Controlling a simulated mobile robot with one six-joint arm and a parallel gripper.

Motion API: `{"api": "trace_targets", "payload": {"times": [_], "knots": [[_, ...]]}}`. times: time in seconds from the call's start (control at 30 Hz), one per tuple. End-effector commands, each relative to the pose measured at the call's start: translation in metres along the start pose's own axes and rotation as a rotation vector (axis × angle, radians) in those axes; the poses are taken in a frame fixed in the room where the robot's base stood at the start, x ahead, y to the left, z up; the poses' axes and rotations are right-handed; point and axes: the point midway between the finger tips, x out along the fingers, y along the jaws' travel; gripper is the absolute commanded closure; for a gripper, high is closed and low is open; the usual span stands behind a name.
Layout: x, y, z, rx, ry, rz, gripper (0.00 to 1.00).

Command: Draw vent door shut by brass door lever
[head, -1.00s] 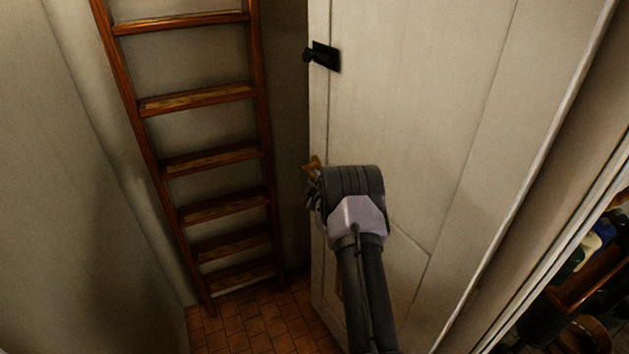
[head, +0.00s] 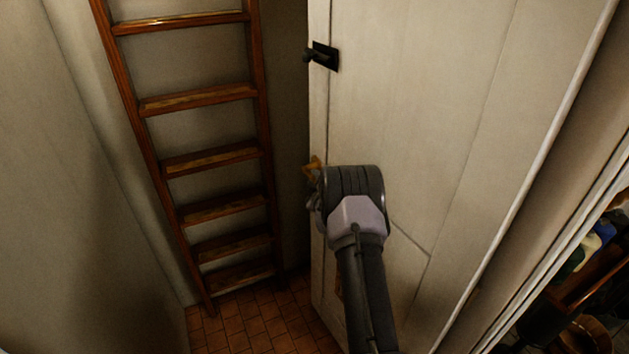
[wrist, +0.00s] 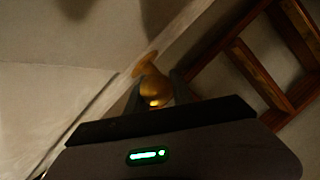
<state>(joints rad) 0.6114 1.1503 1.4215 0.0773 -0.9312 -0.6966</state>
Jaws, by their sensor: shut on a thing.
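The vent door (head: 420,120) is a tall pale panelled door standing open on the right in the head view. The brass door lever (head: 311,165) sits near its free left edge, partly hidden behind my wrist. In the wrist view the brass lever (wrist: 153,88) shows as a rounded golden knob between my two fingers. My gripper (wrist: 157,92) is shut on it. In the head view my arm reaches up from the bottom and hides most of the gripper.
A black latch (head: 322,56) is fixed higher on the door's edge. A wooden ladder (head: 205,155) stands against the wall left of the door. Tiled floor (head: 255,318) is clear below it. Shelves with dark items (head: 585,275) are at far right.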

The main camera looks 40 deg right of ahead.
Motion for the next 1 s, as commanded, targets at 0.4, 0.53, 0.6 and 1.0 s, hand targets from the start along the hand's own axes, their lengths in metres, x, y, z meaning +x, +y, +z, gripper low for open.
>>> {"api": "trace_targets", "payload": {"times": [0.4,0.53,0.6,1.0], "knots": [[0.001,-0.003,0.002,0.004,0.004,0.007,1.00],[0.004,-0.015,0.009,0.022,0.035,0.051,1.00],[0.006,-0.018,0.011,0.036,0.058,0.085,1.00],[0.006,-0.016,0.009,0.081,0.126,0.181,1.00]]}}
